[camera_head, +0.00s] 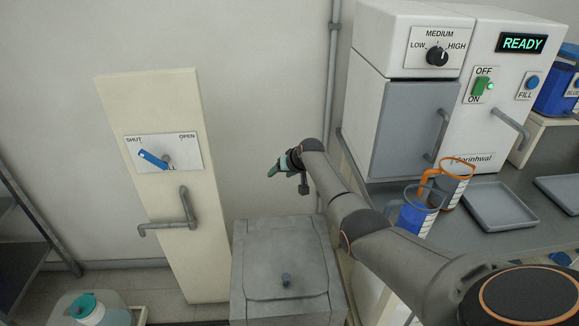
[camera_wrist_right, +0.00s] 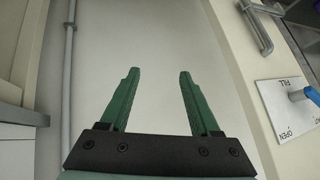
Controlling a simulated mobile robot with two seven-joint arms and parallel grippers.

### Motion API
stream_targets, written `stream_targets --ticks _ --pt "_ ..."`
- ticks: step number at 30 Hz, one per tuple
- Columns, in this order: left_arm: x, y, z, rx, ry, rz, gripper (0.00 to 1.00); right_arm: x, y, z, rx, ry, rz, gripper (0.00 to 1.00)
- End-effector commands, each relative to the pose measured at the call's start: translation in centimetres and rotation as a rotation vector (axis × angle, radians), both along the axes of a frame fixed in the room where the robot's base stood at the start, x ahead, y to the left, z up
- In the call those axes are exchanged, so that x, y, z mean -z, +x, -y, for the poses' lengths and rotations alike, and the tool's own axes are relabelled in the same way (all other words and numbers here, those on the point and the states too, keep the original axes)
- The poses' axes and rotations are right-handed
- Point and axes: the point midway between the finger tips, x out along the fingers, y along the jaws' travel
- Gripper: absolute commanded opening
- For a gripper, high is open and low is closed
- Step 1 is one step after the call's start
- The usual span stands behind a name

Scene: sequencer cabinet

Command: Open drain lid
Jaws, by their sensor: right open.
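The drain lid (camera_head: 285,255) is the grey top of a grey box at the bottom middle of the head view. It lies shut and has a small round dark knob (camera_head: 286,280) near its front. My right gripper (camera_head: 282,163) is in front of the wall, higher in the picture than the box and apart from the lid. In the right wrist view its two green fingers (camera_wrist_right: 155,75) stand apart with nothing between them. My left gripper is not in view.
A pale panel (camera_head: 185,235) with a blue SHUT/OPEN lever (camera_head: 152,158) and a grey pipe spout (camera_head: 190,210) stands left of the box. At right are a cabinet with a grey door (camera_head: 410,130), two jugs (camera_head: 418,213) and trays (camera_head: 492,205) on a counter. A teal-capped bottle (camera_head: 90,310) is bottom left.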

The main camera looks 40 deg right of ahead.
Motion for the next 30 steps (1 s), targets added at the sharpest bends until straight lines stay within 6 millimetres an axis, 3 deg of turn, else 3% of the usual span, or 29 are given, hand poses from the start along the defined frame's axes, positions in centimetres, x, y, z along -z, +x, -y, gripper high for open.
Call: stream_targets --ticks 13,30 --pt "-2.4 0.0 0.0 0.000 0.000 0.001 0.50 -3.7 -3.1 -0.2 0.000 -0.003 0.001 0.63" --pt "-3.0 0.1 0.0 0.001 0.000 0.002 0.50 -8.6 -7.5 -0.4 0.001 -0.001 0.001 0.63"
